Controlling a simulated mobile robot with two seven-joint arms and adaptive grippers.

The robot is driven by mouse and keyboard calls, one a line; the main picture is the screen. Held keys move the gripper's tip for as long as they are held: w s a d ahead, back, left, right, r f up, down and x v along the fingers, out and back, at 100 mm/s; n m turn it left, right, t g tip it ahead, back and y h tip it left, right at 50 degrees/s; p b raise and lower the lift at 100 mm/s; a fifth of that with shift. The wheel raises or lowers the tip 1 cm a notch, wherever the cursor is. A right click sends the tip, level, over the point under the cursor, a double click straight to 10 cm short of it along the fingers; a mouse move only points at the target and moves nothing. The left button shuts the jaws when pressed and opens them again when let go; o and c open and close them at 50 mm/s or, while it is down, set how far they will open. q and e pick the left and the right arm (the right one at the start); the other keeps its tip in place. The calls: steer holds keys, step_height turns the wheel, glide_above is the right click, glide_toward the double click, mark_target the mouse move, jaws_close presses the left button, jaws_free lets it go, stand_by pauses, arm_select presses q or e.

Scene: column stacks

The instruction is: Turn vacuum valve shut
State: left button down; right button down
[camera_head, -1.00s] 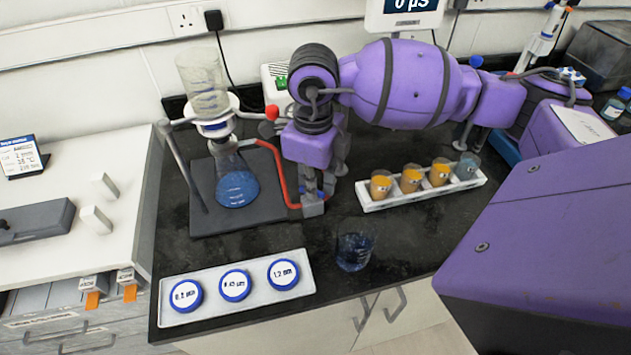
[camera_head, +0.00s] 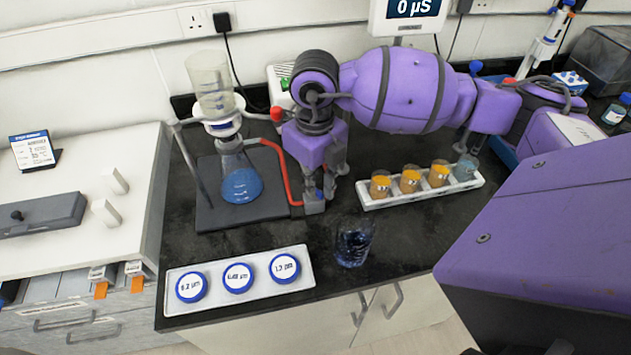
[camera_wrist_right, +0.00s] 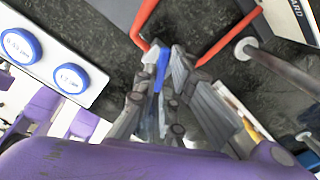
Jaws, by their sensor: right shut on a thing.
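The vacuum valve shows in the right wrist view as a blue handle (camera_wrist_right: 162,66) between my fingers, in line with the red hose (camera_wrist_right: 143,22). In the head view the red hose (camera_head: 284,172) runs from the side of the filter flask (camera_head: 241,186), which holds blue liquid, down to the valve. My right gripper (camera_head: 318,200) points down there, and its fingers hide most of the valve. In the right wrist view my right gripper (camera_wrist_right: 166,70) is shut on the blue handle. The handle's exact angle is hard to tell. My left gripper is not in view.
A glass funnel (camera_head: 211,88) stands on the flask, on a dark base (camera_head: 205,217). A rack of several small cups (camera_head: 400,200) is right of my gripper. A glass beaker (camera_head: 353,243) and a white tray with three blue-rimmed discs (camera_head: 218,301) stand in front.

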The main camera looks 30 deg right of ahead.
steer(key=c, duration=1.8)
jaws_free()
steer(key=shift+c, duration=0.2)
step_height(320, 180, up, 12)
